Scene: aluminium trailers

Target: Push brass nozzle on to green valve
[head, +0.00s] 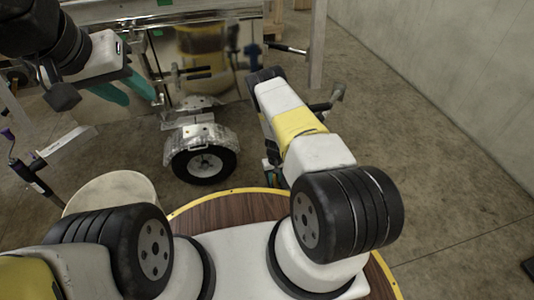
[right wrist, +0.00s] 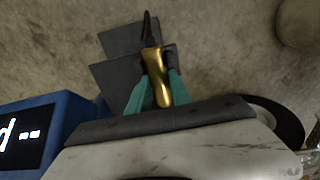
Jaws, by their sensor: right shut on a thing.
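The brass nozzle (right wrist: 156,78) is in the right wrist view, a gold tube with a thin dark tip pointing up in the picture. My right gripper (right wrist: 155,88) is shut on it, with teal fingers on both sides. In the head view my right arm hides most of that gripper, and I cannot make out the nozzle there. My left gripper (head: 138,98) is at the upper left of the head view, in front of the trailer, its teal fingers apart and empty. I cannot make out the green valve in either view.
A shiny aluminium trailer (head: 215,78) stands ahead, with a wheel (head: 204,162) under a silver fender. A blue box with a display (right wrist: 40,132) is at the left of the right wrist view. Concrete floor (head: 430,150) is clear at right, up to a pale wall (head: 450,60).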

